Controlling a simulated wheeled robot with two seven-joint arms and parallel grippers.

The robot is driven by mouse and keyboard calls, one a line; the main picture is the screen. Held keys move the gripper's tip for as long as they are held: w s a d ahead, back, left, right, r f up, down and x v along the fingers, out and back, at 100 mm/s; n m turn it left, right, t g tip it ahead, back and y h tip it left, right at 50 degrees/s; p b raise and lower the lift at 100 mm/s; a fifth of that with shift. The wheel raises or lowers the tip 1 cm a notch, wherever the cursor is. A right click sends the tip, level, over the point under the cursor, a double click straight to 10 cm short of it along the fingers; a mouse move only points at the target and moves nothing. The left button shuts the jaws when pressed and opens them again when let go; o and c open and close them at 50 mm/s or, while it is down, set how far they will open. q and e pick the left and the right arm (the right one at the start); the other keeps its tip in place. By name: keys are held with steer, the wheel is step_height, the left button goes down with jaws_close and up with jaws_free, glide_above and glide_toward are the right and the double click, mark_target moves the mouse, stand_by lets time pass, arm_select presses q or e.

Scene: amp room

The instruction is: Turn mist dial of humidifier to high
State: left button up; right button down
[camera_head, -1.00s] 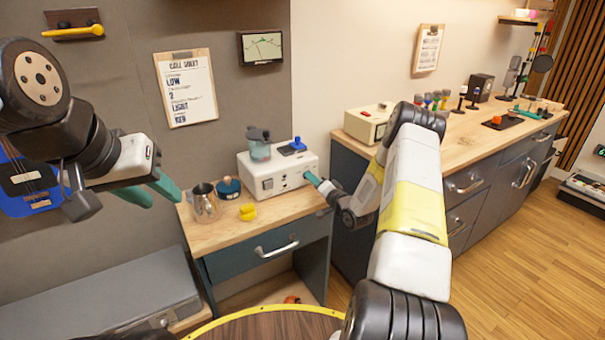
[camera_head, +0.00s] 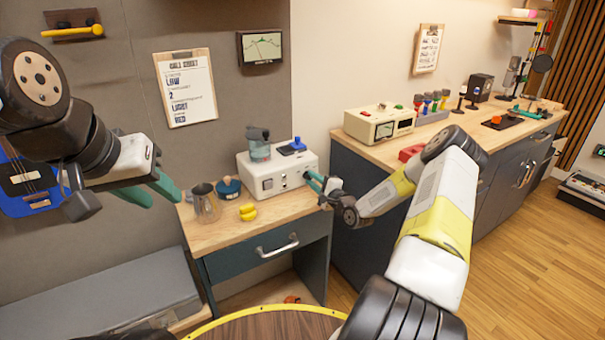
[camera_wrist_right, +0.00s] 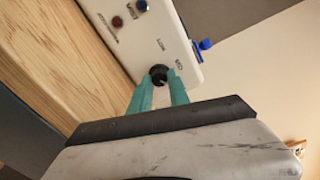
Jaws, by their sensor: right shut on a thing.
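The humidifier (camera_head: 290,183) is a white box with a clear tank on top, on the small wooden-topped cabinet. Its right front corner is by my right gripper (camera_head: 311,181). In the right wrist view, my right gripper (camera_wrist_right: 161,88) has its green fingers on both sides of a black dial (camera_wrist_right: 158,73) on the white front panel, shut on it. The dial's pointer mark and the labels are too small to read clearly. My left gripper (camera_head: 164,199) is open and empty, in the air at the left, away from the humidifier.
On the same cabinet top (camera_head: 228,222) are a metal pitcher (camera_head: 206,205), a teal round object (camera_head: 229,188) and a yellow object (camera_head: 247,212). A blue item (camera_head: 298,144) sits on the humidifier. A longer counter with a cream device (camera_head: 379,122) stands to the right.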

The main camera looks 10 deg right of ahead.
steer(key=shift+d+m, duration=0.1)
steer(key=shift+m, duration=0.7)
steer(key=c, duration=1.2)
jaws_free()
steer(key=shift+c, duration=0.2)
steer(key=shift+s, duration=0.1)
steer(key=v, duration=0.7)
steer(key=shift+s, duration=0.3)
